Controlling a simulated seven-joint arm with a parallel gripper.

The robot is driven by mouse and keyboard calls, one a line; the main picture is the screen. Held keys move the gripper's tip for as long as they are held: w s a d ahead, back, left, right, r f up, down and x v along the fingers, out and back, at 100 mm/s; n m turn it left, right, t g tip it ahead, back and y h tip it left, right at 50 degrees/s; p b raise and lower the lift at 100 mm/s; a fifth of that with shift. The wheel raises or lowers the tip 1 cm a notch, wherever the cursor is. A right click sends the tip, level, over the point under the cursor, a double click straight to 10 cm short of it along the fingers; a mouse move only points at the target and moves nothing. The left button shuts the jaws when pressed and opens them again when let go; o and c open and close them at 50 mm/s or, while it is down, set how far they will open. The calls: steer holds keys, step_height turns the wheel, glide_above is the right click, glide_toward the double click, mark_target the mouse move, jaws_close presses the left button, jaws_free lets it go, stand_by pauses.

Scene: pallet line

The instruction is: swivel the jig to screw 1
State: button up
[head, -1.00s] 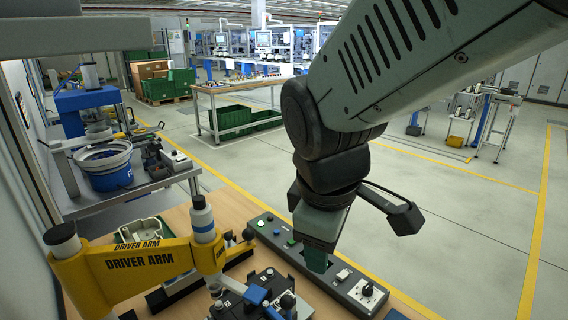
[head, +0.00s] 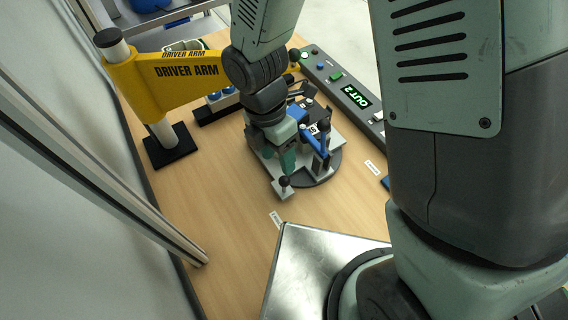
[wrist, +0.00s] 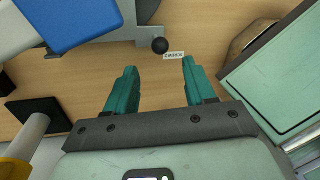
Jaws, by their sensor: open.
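The jig (head: 265,158) is a grey plate with blue clamps on a dark round turntable (head: 326,172), on the wooden bench. A black ball knob (head: 285,181) stands at its near corner; it also shows in the wrist view (wrist: 160,45). My gripper (head: 288,168) hangs over the jig's near left side, close to the knob. In the wrist view its teal fingers (wrist: 159,68) are apart and empty, with the knob just beyond the tips. My wrist hides part of the jig, so its screw positions are not clear.
The yellow driver arm (head: 180,75) stands on a post behind left. A control panel (head: 335,80) with a green display reading "OUT 2" lies behind right. Small white labels (head: 372,167) lie on the bench. The bench front left (head: 200,190) is clear.

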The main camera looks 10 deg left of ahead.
mark_target(283, 178)
steer(key=f, duration=0.2)
steer(key=d+f, duration=0.1)
steer(key=f, duration=0.4)
steer(key=shift+s+d+f, duration=0.1)
steer(key=shift+s+d, duration=0.05)
steer(key=shift+s, duration=0.25)
jaws_close()
